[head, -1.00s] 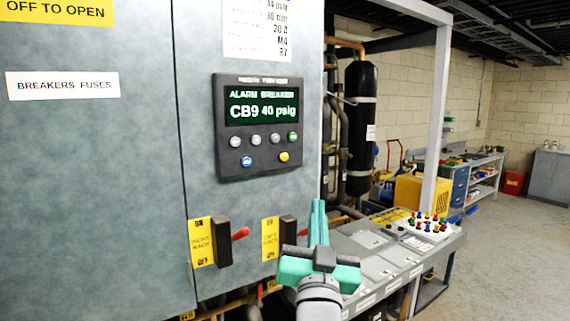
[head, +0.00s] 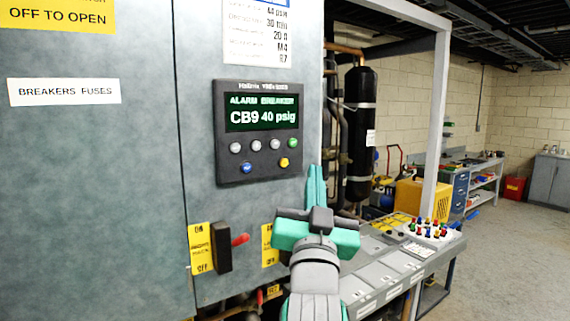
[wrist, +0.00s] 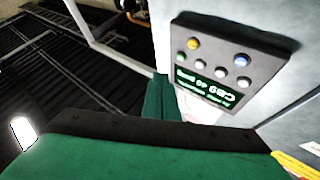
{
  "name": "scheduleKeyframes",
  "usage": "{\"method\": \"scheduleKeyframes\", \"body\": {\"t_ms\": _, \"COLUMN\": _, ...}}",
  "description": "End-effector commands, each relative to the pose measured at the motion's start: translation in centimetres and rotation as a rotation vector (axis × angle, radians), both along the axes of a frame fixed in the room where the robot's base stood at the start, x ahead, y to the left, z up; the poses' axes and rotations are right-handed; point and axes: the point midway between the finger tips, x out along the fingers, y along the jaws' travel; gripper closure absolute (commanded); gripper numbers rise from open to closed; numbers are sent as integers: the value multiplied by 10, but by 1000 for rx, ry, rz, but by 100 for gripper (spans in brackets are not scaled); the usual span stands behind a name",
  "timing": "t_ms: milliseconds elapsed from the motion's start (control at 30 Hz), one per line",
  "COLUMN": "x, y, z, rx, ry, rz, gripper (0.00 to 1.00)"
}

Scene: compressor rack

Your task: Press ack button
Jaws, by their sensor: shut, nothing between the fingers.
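The dark control panel (head: 260,131) is on the grey cabinet door, its screen reading "ALARM BREAKER CB9 40 psig". Below the screen are white buttons, a green button (head: 292,143), a blue button (head: 247,168) and a yellow button (head: 284,162). I cannot read which one is marked ack. My green gripper (head: 316,172) is shut and empty, pointing up, to the right of and below the panel, apart from the buttons in the picture. In the wrist view, the panel (wrist: 258,48) appears upside down, beyond the shut fingers (wrist: 160,88).
A sloped console (head: 385,262) with coloured knobs stands at right. A black cylinder (head: 360,135) and pipes are behind. Open floor (head: 510,240) lies at the far right.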

Motion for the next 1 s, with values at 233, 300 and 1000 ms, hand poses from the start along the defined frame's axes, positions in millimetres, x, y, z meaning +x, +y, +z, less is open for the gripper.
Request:
{"method": "scheduleKeyframes", "body": {"t_ms": 233, "x": 26, "y": 20, "z": 0, "rx": -1, "ry": 2, "rz": 2, "gripper": 100}}
{"method": "scheduleKeyframes", "body": {"t_ms": 300, "x": 33, "y": 25, "z": 0, "rx": -1, "ry": 2, "rz": 2, "gripper": 100}}
{"method": "scheduleKeyframes", "body": {"t_ms": 1000, "x": 58, "y": 43, "z": 0, "rx": -1, "ry": -1, "rz": 0, "gripper": 100}}
